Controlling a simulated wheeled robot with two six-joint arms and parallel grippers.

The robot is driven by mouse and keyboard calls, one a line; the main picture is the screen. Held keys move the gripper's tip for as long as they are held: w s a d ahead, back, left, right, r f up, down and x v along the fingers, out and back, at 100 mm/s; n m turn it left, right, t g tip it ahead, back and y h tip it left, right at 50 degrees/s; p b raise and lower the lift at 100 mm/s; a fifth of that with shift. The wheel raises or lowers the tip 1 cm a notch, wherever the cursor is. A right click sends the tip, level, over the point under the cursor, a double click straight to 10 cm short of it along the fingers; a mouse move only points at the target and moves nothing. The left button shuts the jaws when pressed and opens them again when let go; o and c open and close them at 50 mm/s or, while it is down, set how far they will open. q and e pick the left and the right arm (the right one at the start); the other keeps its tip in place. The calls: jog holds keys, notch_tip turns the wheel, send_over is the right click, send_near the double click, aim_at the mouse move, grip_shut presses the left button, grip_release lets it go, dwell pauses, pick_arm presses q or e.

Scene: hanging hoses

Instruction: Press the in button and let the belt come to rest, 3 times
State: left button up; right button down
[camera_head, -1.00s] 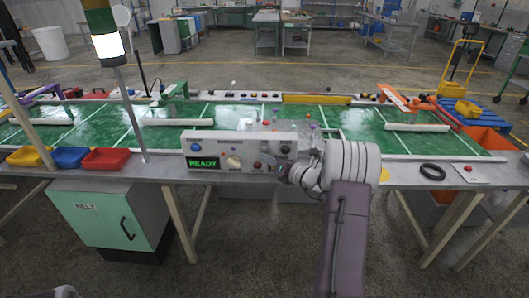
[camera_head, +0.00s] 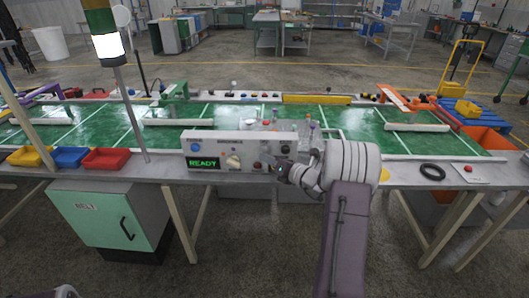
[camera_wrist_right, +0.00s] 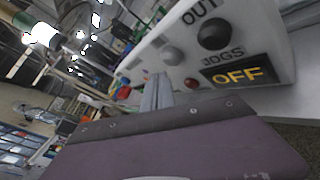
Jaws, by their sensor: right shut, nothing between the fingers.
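The control box (camera_head: 222,139) stands at the table's front edge, its green display (camera_head: 203,163) reading READY. Its face carries a blue button (camera_head: 195,147), a pale knob (camera_head: 233,161), a small red button (camera_head: 257,165) and a dark button (camera_head: 285,150). The right wrist view shows a black button (camera_wrist_right: 213,33) under OUT, and a JOGS display (camera_wrist_right: 237,75) reading OFF. No IN label is readable. My right gripper (camera_head: 279,169) is shut and empty, close to the box's right part; contact cannot be told. The green belt (camera_head: 358,124) lies behind. My left gripper is out of view.
Yellow, blue and red trays (camera_head: 106,159) sit left of the box. A black ring (camera_head: 432,171) and a red button on a plate (camera_head: 468,168) lie right of my arm. Bottles (camera_head: 312,127) stand behind the box.

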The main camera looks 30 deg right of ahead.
jog(key=shift+w+d, duration=0.1)
jog(key=shift+w, duration=0.05)
jog(key=shift+w+d, duration=0.15)
jog(key=shift+w, duration=0.1)
jog(key=shift+w+d, duration=0.25)
jog(key=shift+w, duration=0.15)
dwell(0.9)
jog(key=shift+s+a, duration=0.1)
jog(key=shift+s, duration=0.05)
jog(key=shift+s+a, duration=0.4)
jog(key=shift+s, duration=0.25)
jog(key=s+a, duration=0.1)
jog(key=s, duration=0.1)
jog(key=s+a, duration=0.1)
jog(key=s, duration=0.1)
jog(key=shift+s+a+b, duration=0.1)
jog(key=shift+a+b, duration=0.2)
jog(key=shift+b, duration=0.05)
